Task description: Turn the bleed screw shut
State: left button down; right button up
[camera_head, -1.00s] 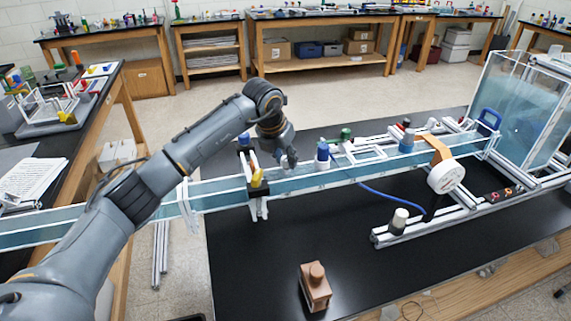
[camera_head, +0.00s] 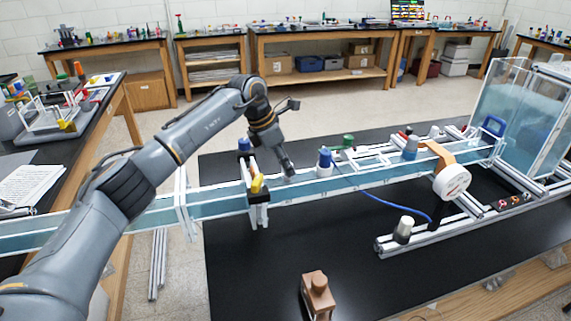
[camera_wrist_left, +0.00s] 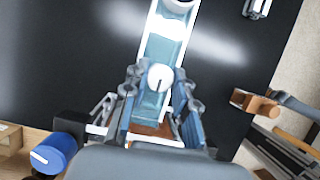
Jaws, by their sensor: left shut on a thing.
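A white round knob with a dark line across its top (camera_wrist_left: 160,77), which looks like the bleed screw, stands over the long clear water channel (camera_wrist_left: 165,47). My left gripper (camera_wrist_left: 159,90) is shut on this knob from both sides in the left wrist view. In the head view my left gripper (camera_head: 289,171) points down at the channel (camera_head: 222,206), between the black clamp and the blue-capped bottle. It hides the knob there. My right gripper is in neither view.
A black clamp with a yellow lever (camera_head: 257,184) stands just left of the gripper. A blue-capped bottle (camera_head: 325,160) stands close on its right. The black table front is mostly clear.

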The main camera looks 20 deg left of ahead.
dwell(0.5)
pick_arm(q)
jog(key=c, duration=1.1)
grip_release()
jog(key=shift+o, duration=0.2)
jog(key=shift+r, duration=0.1)
jog(key=v, duration=1.1)
jog(key=shift+a+r, duration=0.15)
jog(key=shift+r, duration=0.25)
